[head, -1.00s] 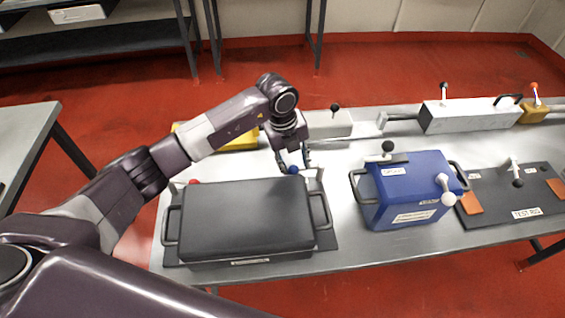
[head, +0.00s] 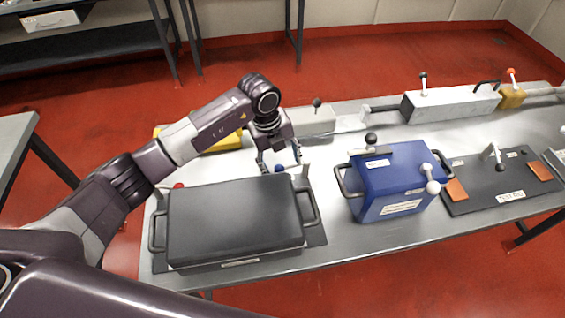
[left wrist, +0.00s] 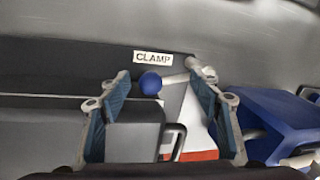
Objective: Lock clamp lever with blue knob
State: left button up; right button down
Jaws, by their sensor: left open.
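The blue knob (head: 280,169) of the clamp lever shows at the back right corner of the dark grey case. In the left wrist view the blue knob (left wrist: 150,83) sits at the end of a pale lever (left wrist: 177,78), below a CLAMP label (left wrist: 153,58). My left gripper (head: 281,167) is open above that corner. In the left wrist view its fingers (left wrist: 165,112) stand on either side of the knob, with the knob nearer the left finger. I cannot tell whether they are level with it. My right gripper is not in view.
The dark case (head: 235,215) with side handles lies on the steel table (head: 330,240). A blue box (head: 392,182) with a white-knobbed lever stands to its right. A black test plate (head: 470,195) lies farther right. White and yellow blocks line the back.

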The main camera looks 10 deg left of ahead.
pick_arm(q)
notch_tip(320, 180, up, 12)
jog(key=s+a, duration=0.1)
jog(key=shift+a+f, duration=0.25)
jog(key=shift+a, duration=0.1)
jog(key=shift+s, duration=0.1)
